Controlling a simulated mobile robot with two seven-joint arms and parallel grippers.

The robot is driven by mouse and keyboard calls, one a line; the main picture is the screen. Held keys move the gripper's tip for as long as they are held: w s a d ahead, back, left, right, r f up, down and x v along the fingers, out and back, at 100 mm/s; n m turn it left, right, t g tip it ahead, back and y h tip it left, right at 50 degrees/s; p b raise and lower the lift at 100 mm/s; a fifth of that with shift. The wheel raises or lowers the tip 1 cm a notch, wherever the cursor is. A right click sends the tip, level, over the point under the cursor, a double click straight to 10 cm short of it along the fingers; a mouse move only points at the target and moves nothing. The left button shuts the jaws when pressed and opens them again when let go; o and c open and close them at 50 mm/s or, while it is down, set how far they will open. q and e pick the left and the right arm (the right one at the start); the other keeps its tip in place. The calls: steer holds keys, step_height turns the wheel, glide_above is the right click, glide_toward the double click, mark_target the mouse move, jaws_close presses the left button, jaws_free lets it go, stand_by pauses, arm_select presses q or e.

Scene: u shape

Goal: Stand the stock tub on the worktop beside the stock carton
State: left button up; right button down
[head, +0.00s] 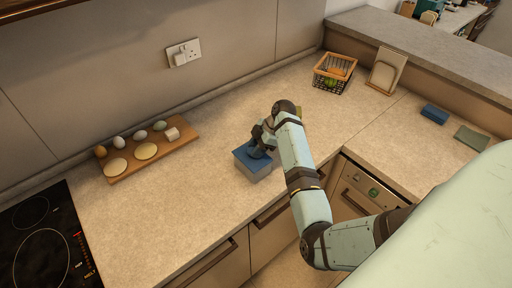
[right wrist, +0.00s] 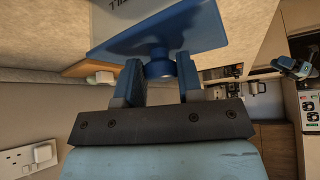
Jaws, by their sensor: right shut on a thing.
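The stock tub (head: 256,170) is a pale grey box with a blue lid near the worktop's front edge in the head view. My right gripper (head: 262,151) comes down on it from above. In the right wrist view the fingers (right wrist: 158,88) are shut on the round knob of the blue lid (right wrist: 165,28), and some lettering shows on the tub's pale side. I cannot tell whether the tub touches the worktop (head: 215,205). A small yellowish thing (head: 298,111) shows behind my right arm, mostly hidden; I cannot tell whether it is the stock carton. My left gripper is not seen.
A wooden board (head: 122,175) with eggs and other pieces lies left along the wall. A black hob (head: 40,240) is at far left. A wire basket (head: 333,74) and a board rack (head: 386,69) stand at the back. A blue block (head: 434,114) lies on the right-hand counter.

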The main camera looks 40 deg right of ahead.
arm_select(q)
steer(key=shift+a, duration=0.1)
arm_select(e)
steer(key=shift+f, duration=0.1)
steer(key=c, duration=0.9)
jaws_free()
steer(key=shift+c, duration=0.2)
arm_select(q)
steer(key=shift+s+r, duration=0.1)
arm_select(e)
steer(key=shift+o, duration=0.9)
arm_select(q)
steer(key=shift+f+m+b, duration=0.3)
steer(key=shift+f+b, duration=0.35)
steer(key=shift+b, duration=0.4)
arm_select(e)
steer(key=v, duration=1.2)
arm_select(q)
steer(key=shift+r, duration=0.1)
